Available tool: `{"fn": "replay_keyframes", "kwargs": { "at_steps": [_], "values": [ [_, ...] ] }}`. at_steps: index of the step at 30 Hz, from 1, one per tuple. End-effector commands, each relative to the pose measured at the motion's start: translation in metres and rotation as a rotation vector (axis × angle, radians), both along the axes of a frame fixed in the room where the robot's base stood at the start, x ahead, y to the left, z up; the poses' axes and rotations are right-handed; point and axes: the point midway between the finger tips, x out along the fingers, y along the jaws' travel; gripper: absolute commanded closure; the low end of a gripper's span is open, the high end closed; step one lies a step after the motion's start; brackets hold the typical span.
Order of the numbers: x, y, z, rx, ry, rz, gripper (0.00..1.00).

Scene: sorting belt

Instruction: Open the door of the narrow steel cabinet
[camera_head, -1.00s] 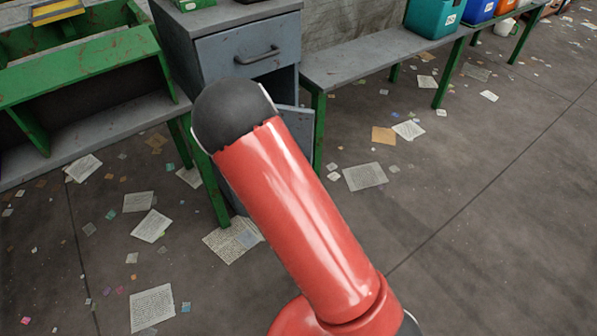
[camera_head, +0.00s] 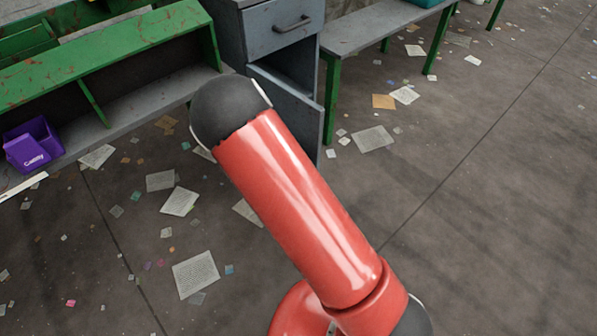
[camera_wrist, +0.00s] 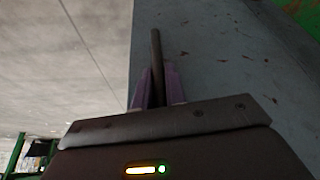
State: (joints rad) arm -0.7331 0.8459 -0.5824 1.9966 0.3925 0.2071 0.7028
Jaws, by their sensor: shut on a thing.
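The narrow steel cabinet (camera_head: 272,30) is blue-grey and stands at top centre in the head view, with a drawer and a bar handle (camera_head: 292,23) at its top. Below the drawer a dark opening shows, and the door (camera_head: 291,112) stands ajar, swung outward. My arm covers its lower left part. In the wrist view my gripper (camera_wrist: 158,88) has its purple fingers shut on a dark upright bar, the door handle (camera_wrist: 156,45), in front of the scuffed grey door panel (camera_wrist: 205,65). My gripper is hidden behind my arm in the head view.
A green workbench (camera_head: 120,45) with a lower shelf is left of the cabinet, with a purple bin (camera_head: 32,145) on that shelf. A grey bench (camera_head: 375,28) on green legs stands to the right. The floor is open, with scattered papers (camera_head: 195,273).

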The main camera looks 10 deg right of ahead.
Motion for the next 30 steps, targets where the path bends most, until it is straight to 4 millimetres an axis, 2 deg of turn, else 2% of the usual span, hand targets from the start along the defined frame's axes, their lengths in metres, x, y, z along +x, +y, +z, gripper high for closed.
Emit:
{"fn": "replay_keyframes", "kwargs": {
  "at_steps": [14, 15, 19, 26, 30],
  "values": [
    [-0.0026, -0.0002, -0.0016, -0.003, 0.010, 0.003, 1.00],
    [-0.0025, -0.0002, -0.0017, -0.003, 0.010, 0.003, 0.82],
    [-0.0018, 0.0000, -0.0013, -0.002, 0.008, 0.003, 0.66],
    [-0.0009, 0.0004, -0.0006, -0.001, 0.005, 0.002, 0.66],
    [-0.0025, 0.0031, 0.0081, 0.000, 0.003, 0.004, 0.66]
  ]
}}
